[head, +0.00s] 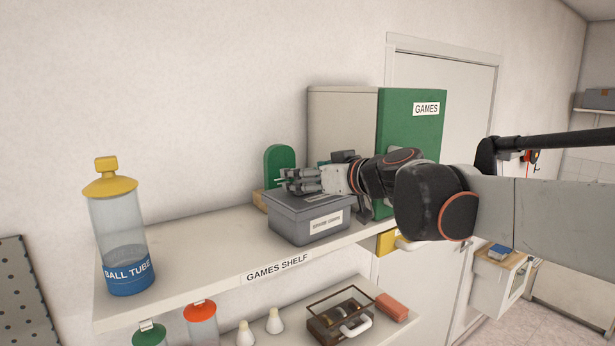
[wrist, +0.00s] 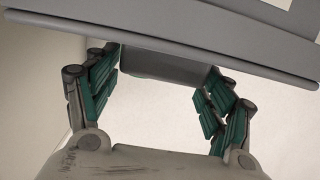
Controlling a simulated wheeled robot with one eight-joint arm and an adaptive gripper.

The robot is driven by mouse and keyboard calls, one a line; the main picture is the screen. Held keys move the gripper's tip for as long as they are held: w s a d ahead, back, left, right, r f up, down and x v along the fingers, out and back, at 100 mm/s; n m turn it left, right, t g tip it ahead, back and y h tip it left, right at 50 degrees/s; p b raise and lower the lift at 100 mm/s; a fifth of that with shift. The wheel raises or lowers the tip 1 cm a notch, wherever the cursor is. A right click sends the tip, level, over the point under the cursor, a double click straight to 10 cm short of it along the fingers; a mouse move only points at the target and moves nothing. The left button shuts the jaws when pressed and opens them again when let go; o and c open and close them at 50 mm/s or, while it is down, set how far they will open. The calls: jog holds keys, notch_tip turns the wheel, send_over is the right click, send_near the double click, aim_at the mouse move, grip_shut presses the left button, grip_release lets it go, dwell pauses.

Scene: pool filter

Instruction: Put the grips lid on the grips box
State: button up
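The grips box (head: 308,226) is a grey box with a white label on the games shelf. The darker grey grips lid (head: 312,204) lies over its top; whether it is fully seated is hard to tell. My gripper (head: 288,181) reaches in from the right, level, just above the lid. In the wrist view, the lid's rim (wrist: 150,27) crosses the top, with a grey block-like handle (wrist: 165,66) beyond it. The green-padded fingers of my gripper (wrist: 161,75) press in at both sides of this handle. The exact contact at the fingertips is partly hidden.
A ball tube (head: 122,235) with a yellow cap stands at the shelf's left. A green games binder (head: 413,140) and a green rounded object (head: 280,162) stand behind the box. The shelf (head: 200,250) is clear between tube and box. A glass-topped case (head: 340,312) sits below.

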dwell(0.4)
jog(key=v, duration=1.2)
jog(key=s+d+f+m+g+h+b, duration=0.1)
jog(key=s+f+b, duration=0.6)
jog(key=f, duration=1.2)
jog(key=s+d+f+m+g+h+b, duration=0.2)
jog(key=s+d+f+m+h+b, duration=0.2)
jog(key=f+b, duration=0.9)
jog(key=s+d+f+m+g+h+b, duration=0.2)
jog(key=s+d+f+h+b, duration=0.2)
jog(key=f, duration=2.3)
jog(key=s+d+b, duration=0.3)
jog(key=s+b, duration=0.4)
jog(key=shift+d+m, duration=0.25)
jog(key=shift+m, duration=0.05)
jog(key=shift+f, duration=0.1)
